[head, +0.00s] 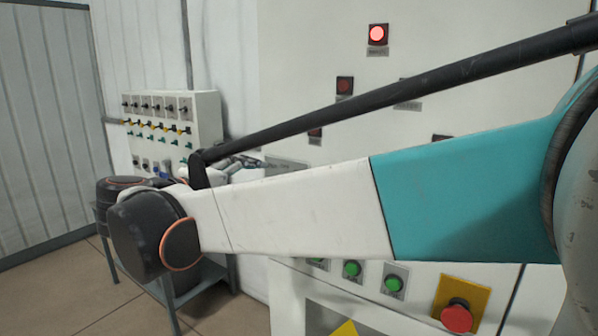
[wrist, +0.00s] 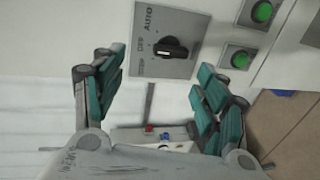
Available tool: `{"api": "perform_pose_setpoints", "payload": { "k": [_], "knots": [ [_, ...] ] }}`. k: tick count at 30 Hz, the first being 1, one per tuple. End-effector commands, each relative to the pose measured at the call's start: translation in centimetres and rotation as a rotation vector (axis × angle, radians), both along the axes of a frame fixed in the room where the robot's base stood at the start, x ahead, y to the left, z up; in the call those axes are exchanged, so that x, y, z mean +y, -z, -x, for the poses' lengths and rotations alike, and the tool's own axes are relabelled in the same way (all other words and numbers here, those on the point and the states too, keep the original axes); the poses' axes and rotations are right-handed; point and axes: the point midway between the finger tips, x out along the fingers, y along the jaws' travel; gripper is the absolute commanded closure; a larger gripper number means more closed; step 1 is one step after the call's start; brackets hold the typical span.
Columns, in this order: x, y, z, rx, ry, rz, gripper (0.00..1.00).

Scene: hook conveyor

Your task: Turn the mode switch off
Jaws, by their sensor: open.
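The mode switch is a black rotary knob (wrist: 171,47) on a grey plate (wrist: 178,22), in the upper middle of the wrist view. The plate appears rotated, with AUTO near its top left and smaller, blurred labels below it. I cannot tell which label the knob points at. My gripper (wrist: 160,66) is open and empty. Its teal-padded fingers stand apart on the left and right, with the knob between and slightly beyond them, apparently untouched. In the head view the mode switch is not visible; my arm covers much of the panel.
Green buttons (wrist: 263,11) sit right of the switch, close to the right finger. The head view shows a lit red lamp (head: 377,34), a red emergency button (head: 457,317) on yellow, and a grey box (head: 207,118) with several switches at the left. Open floor lies at lower left.

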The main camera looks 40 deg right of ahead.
Motion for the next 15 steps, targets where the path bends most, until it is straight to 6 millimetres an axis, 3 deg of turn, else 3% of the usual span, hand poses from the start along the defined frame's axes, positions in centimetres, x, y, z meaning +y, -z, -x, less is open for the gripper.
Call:
{"api": "perform_pose_setpoints", "payload": {
  "k": [15],
  "knots": [
    [3.1, 0.0, 1.2, 0.001, -0.002, 0.0, 0.33]
  ]
}}
